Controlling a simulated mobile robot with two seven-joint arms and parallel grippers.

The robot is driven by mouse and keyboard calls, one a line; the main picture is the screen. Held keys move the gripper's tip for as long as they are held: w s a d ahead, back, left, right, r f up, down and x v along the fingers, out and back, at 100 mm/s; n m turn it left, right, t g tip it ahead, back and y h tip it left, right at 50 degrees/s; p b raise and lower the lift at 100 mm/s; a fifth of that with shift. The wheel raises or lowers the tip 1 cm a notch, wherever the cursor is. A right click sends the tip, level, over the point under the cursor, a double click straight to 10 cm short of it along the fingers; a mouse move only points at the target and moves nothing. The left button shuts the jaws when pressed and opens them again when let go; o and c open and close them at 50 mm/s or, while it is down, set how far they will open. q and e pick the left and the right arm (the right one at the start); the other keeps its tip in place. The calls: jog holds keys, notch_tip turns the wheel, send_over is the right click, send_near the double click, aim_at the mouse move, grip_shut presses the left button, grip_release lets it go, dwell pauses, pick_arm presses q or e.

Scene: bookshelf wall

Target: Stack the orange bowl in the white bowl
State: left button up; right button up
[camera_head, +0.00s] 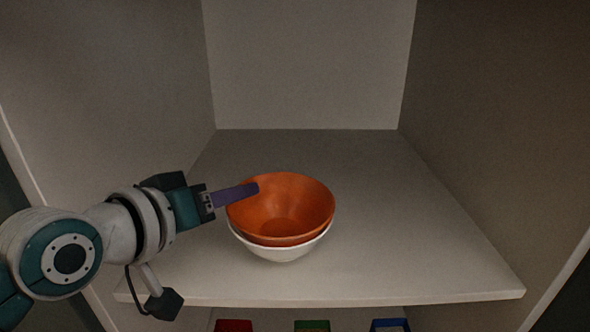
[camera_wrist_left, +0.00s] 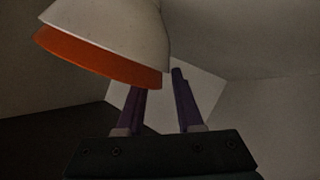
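The orange bowl (camera_head: 283,205) sits inside the white bowl (camera_head: 283,253) on the shelf, upright or nearly so. The white bowl shows as a pale rim and side below it. My left gripper (camera_head: 248,190) comes in from the left, with a purple finger reaching over the orange bowl's left rim. In the left wrist view, the two fingers (camera_wrist_left: 158,90) stand apart with a gap between them. There the orange bowl (camera_wrist_left: 95,62) hides one fingertip, and the white bowl (camera_wrist_left: 115,25) shows beside it. My right gripper is not in view.
The shelf board (camera_head: 420,250) is bare to the right of and behind the bowls. Side walls and a back wall (camera_head: 305,65) enclose it. Below the front edge, red, green and blue items (camera_head: 312,325) show partly.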

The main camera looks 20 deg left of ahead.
pick_arm(q)
jog(key=shift+r, duration=0.1)
jog(key=shift+r, duration=0.2)
jog(key=p+v, duration=0.6)
jog(key=v, duration=0.5)
jog(key=s+d+f+m+g+y, duration=0.1)
jog(key=s+m+g, duration=0.2)
jog(key=s+g, duration=0.2)
jog(key=s+d+f+m+g+y, duration=0.1)
jog(key=s+g, duration=0.4)
jog(key=s, duration=0.6)
jog(key=shift+s+d+f+m+y, duration=0.3)
jog(key=shift+d+f+m+y, duration=0.2)
jog(key=shift+m, duration=0.4)
